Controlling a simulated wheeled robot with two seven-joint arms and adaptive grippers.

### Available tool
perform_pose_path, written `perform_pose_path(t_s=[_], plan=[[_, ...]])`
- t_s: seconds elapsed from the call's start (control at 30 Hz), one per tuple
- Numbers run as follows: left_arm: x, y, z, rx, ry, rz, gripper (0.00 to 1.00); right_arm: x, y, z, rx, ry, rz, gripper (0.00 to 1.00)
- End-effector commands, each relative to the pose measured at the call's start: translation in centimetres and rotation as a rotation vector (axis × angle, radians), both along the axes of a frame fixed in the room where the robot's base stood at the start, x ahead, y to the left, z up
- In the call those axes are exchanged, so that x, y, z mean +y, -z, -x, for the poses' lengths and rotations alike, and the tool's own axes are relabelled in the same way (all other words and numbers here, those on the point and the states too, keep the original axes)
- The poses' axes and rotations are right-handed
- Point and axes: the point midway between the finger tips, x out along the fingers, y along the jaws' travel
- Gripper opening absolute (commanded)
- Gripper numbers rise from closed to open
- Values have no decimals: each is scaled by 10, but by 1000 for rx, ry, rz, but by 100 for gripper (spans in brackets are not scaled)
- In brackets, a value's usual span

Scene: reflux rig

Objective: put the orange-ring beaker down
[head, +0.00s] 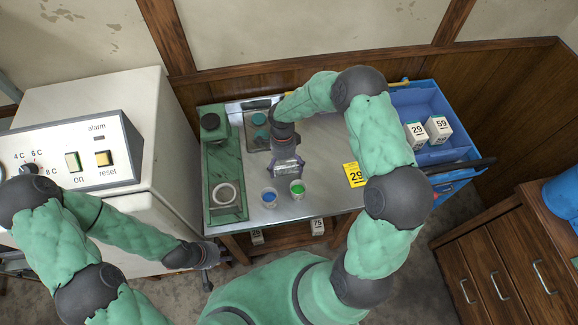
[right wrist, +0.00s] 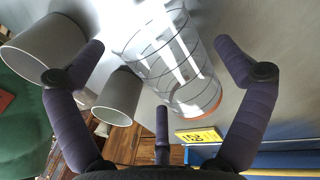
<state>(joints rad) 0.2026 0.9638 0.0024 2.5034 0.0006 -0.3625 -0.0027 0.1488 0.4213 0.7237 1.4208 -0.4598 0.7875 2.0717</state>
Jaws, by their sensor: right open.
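The clear beaker with the orange ring (right wrist: 170,62) fills the middle of the right wrist view, its orange-ringed end nearest the camera. It also shows under my right gripper in the head view (head: 286,169). My right gripper (right wrist: 165,60) is open, with a purple finger apart from the beaker on either side and a third finger below. From the head it seems to stand upright on the metal table, but its base is hidden. My left gripper (head: 209,267) is low in front of the table's left end, empty and apparently open.
Two small cups, one blue inside (head: 268,198) and one green inside (head: 297,188), stand close in front of the beaker. A green stand (head: 224,150) is left. A yellow 29 card (head: 354,174) and a blue bin (head: 425,105) with numbered boxes are right.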

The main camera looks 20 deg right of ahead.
Motion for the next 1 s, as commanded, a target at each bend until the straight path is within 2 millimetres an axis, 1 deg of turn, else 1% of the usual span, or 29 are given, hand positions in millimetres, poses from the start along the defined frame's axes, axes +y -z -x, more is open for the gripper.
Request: perform_pose_path(t_s=[0.03,0.1,0.27,0.3,0.37,0.4,0.47,0.5,0.57,0.6,0.87,1.0], plan=[[0,1,0,0,0,0,31,0,5,0,-1,1,0,100],[0,1,0,0,0,0,31,0,8,1,-2,1,1,100],[0,1,0,0,0,0,31,0,8,1,-3,0,1,100],[0,1,0,0,0,0,31,0,8,1,-3,0,1,97],[0,1,0,0,0,0,31,0,8,1,-3,0,1,80],[0,1,0,0,0,0,31,0,8,1,-3,0,1,69],[0,1,0,0,0,0,31,0,8,1,-3,0,1,52],[0,1,0,0,0,0,31,0,8,1,-3,0,1,49],[0,1,0,0,0,0,31,0,8,1,-2,0,1,49],[0,1,0,0,0,0,31,0,8,1,-3,0,1,44],[0,1,0,0,0,0,31,0,6,1,-3,0,1,43],[0,-1,0,0,0,0,31,0,-2,0,-4,0,0,43]])
